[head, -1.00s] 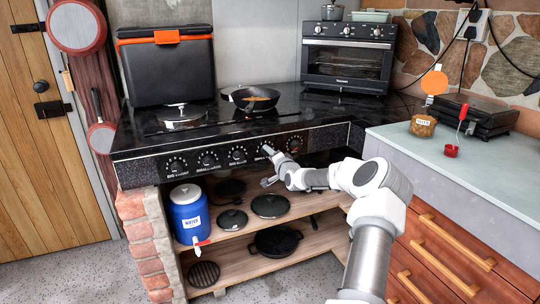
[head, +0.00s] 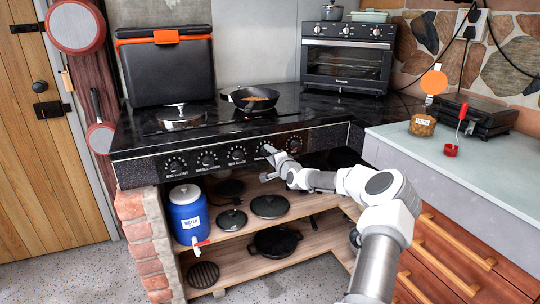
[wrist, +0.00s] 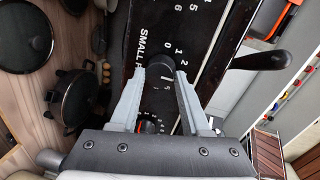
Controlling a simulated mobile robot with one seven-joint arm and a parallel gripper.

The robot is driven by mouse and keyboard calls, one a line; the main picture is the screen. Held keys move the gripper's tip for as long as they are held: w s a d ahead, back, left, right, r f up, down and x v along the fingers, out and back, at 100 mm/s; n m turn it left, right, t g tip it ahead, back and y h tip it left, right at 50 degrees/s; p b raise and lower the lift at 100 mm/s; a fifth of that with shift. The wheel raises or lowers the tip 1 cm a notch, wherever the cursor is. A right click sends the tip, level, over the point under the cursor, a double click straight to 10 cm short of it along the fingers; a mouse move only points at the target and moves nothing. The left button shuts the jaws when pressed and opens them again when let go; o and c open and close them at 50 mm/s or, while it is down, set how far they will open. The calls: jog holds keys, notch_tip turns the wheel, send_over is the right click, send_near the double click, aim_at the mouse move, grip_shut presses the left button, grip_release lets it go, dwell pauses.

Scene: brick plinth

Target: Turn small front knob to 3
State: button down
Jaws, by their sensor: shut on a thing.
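The black stove's front panel (head: 222,157) carries a row of black knobs with white numbers. My gripper (head: 268,150) is at the fourth knob from the left, which it mostly hides in the head view. In the wrist view my gripper (wrist: 160,76) has its two grey fingers on either side of a dark round knob (wrist: 160,61), closed on it. White lettering beginning "SMALL" and the numbers 0, 1 and 2 show beside the knob. I cannot make out its pointer, so its setting is unclear.
Another knob with red marks (head: 294,143) is close to the right of my gripper. A frying pan (head: 252,99) sits on the stovetop. Below are shelves with lids, a pan (head: 276,242) and a blue water jug (head: 188,214). A counter (head: 470,165) stands at the right.

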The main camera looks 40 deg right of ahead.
jog(key=shift+c, duration=1.9)
grip_release()
jog(key=p+v, duration=0.4)
jog(key=v, duration=1.3)
jog(key=shift+s, duration=0.2)
jog(key=shift+a, duration=0.1)
